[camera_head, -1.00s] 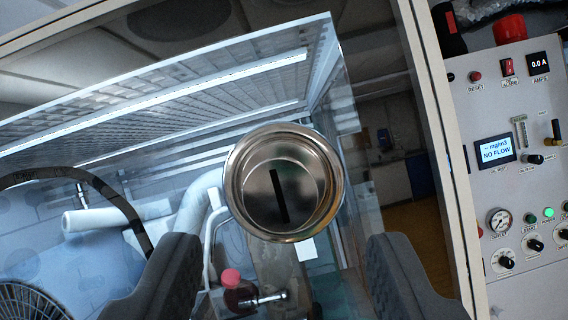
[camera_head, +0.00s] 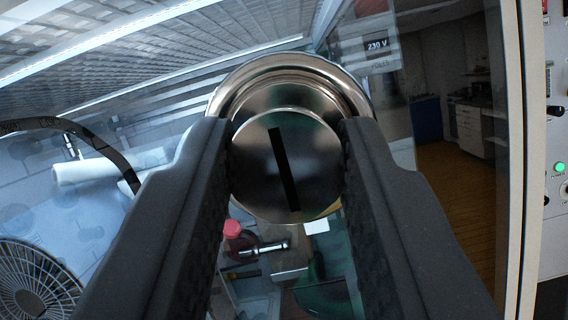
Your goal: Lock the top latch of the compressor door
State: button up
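The top latch (camera_head: 300,160) is a round, shiny metal knob with a wider collar behind it, set on the clear door pane. A dark slot on its face runs near vertical, its top leaning slightly left. My gripper (camera_head: 287,130) has one dark finger on each side of the knob. Both fingers appear to press against its sides, and they cover the collar's lower left and right parts. The compressor door (camera_head: 395,110) is see-through and looks closed, though only part of its frame shows.
The pale frame post (camera_head: 534,160) stands at the right, with a strip of control panel (camera_head: 556,240) beyond it. Behind the pane are a fan grille (camera_head: 35,285), a white pipe (camera_head: 95,168) and a red cap (camera_head: 232,228).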

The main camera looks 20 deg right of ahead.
jog(key=shift+c, duration=0.8)
jog(key=shift+s+d, duration=0.1)
jog(key=shift+d, duration=0.2)
jog(key=shift+a+f, duration=0.1)
jog(key=shift+a, duration=0.05)
